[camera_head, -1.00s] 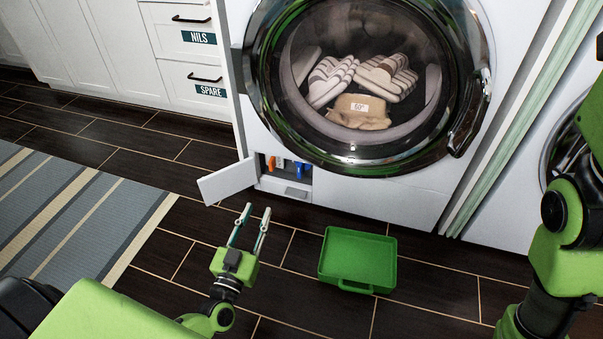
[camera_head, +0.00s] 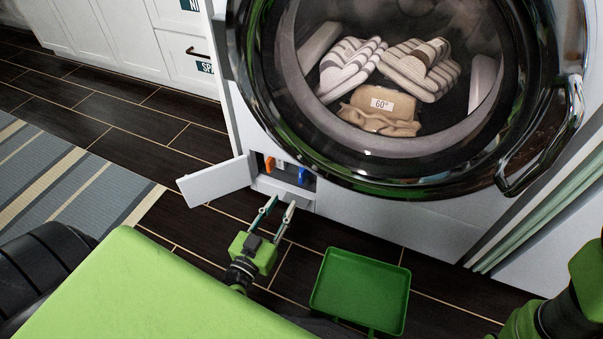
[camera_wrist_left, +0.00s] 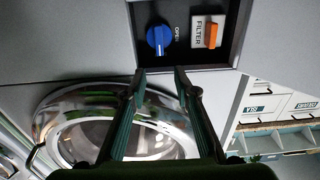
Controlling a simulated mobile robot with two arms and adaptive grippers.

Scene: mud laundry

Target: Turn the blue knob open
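The blue knob (camera_head: 302,176) sits in a small open compartment low on the washing machine's front. In the left wrist view the blue knob (camera_wrist_left: 159,39) shows a pale pointer line, with the word OPEN beside it. My left gripper (camera_head: 281,204) is open and empty, just in front of and below the compartment, apart from the knob. In the left wrist view its fingertips (camera_wrist_left: 160,72) are spread below the knob. My right gripper is not in view; only part of my right arm shows at the lower right.
The open flap (camera_head: 217,181) juts out left of the compartment. A green tray (camera_head: 360,290) lies on the dark floor below. The round washer door (camera_head: 400,170) is above, with laundry behind it.

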